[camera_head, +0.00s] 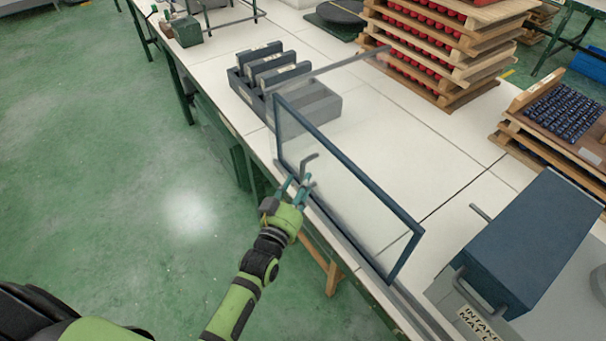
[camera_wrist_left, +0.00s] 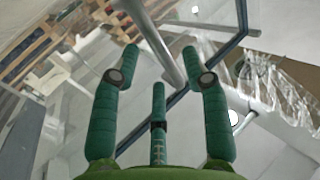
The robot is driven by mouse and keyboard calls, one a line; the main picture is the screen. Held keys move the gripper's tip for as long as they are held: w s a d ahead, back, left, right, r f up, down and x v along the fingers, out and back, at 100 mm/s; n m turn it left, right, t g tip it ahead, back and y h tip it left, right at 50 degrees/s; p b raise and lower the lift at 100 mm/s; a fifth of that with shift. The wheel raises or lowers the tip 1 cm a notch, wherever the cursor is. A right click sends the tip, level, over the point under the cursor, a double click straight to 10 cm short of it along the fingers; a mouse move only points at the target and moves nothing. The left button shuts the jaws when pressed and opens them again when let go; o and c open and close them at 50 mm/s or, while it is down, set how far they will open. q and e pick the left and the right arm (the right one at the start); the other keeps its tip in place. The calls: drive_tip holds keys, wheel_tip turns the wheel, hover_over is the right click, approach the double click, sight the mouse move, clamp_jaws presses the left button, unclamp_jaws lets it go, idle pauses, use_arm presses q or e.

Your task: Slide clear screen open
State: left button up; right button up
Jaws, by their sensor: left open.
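The clear screen (camera_head: 345,193) is a see-through pane in a dark blue frame, standing upright along the table's front edge in the head view. A grey bar handle (camera_head: 307,163) sticks out near its left end. My left gripper (camera_head: 295,185) is at this handle, on the near side of the screen. In the left wrist view the fingers of my left gripper (camera_wrist_left: 161,64) are open, with the grey handle bar (camera_wrist_left: 155,45) between or just beyond their tips. I cannot tell whether they touch it. My right gripper is not in view.
A grey rack with dark slabs (camera_head: 278,75) stands behind the screen's left end. Stacked wooden trays with red items (camera_head: 430,45) stand at the back. A blue box with handles (camera_head: 530,240) sits to the right. A rail (camera_head: 420,312) runs along the front edge.

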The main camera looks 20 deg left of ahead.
use_arm(q)
drive_tip(key=w, duration=0.3)
drive_tip(key=shift+w+d+f, duration=0.1)
drive_tip(key=shift+w, duration=0.15)
drive_tip(key=c, duration=0.9)
clamp_jaws()
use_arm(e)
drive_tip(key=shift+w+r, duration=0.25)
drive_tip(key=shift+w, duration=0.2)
